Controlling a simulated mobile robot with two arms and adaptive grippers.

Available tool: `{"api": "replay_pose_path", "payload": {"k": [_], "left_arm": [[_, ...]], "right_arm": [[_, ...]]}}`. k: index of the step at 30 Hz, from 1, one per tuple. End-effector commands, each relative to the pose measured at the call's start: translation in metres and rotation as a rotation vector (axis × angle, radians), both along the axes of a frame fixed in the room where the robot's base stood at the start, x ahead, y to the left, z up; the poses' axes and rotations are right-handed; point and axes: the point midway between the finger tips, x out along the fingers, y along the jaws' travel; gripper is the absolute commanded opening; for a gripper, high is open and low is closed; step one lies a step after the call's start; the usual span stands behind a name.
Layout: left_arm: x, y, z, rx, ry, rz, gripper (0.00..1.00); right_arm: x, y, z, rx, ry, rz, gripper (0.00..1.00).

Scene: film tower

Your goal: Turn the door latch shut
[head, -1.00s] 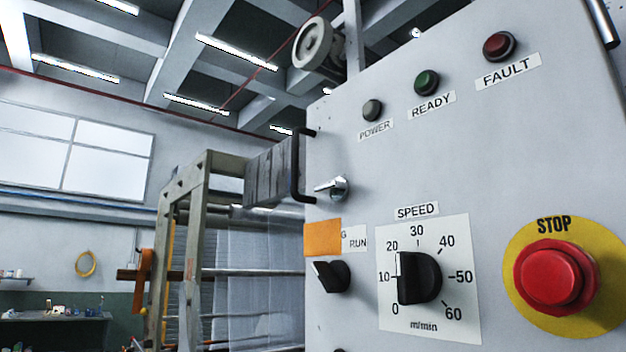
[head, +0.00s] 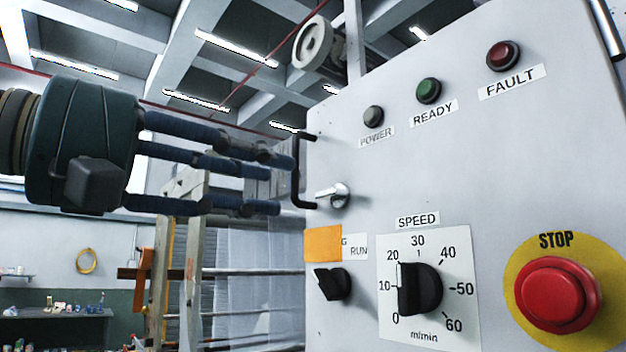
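The door latch (head: 334,194) is a small silver turn lever near the left edge of the grey cabinet door. Its lever points left and lies roughly level. My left gripper (head: 281,183) comes in from the left with its fingers straight, spread and empty. Its fingertips are just left of the black door handle (head: 297,172) and the latch in the picture. I cannot tell whether a fingertip touches the handle. The latch is not covered by the fingers. My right gripper is not in view.
Below the latch are an orange tag (head: 322,243), a black RUN switch (head: 333,283) and the speed knob (head: 420,288). A red stop button (head: 555,293) sits at the lower right. Power, ready and fault lamps line the top. A metal frame (head: 190,270) with rollers stands behind.

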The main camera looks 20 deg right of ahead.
Motion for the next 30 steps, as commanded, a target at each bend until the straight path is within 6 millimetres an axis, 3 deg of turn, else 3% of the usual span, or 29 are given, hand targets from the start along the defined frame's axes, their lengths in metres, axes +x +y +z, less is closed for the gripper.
{"api": "replay_pose_path", "payload": {"k": [6,12,24,29,30], "left_arm": [[0.014,-0.042,0.004,0.000,0.002,-0.003,0.32],[0.023,-0.065,0.003,-0.002,0.002,-0.002,0.32],[0.026,-0.071,0.001,-0.003,0.003,-0.001,0.32],[0.026,-0.071,0.001,-0.003,0.003,-0.002,0.00],[0.026,-0.071,0.001,-0.003,0.003,-0.002,0.00]], "right_arm": [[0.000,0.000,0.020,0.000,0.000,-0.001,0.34],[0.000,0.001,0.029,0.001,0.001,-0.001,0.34],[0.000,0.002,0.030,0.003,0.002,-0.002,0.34],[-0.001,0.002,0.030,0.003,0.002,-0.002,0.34],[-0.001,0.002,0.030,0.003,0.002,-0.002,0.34]]}}
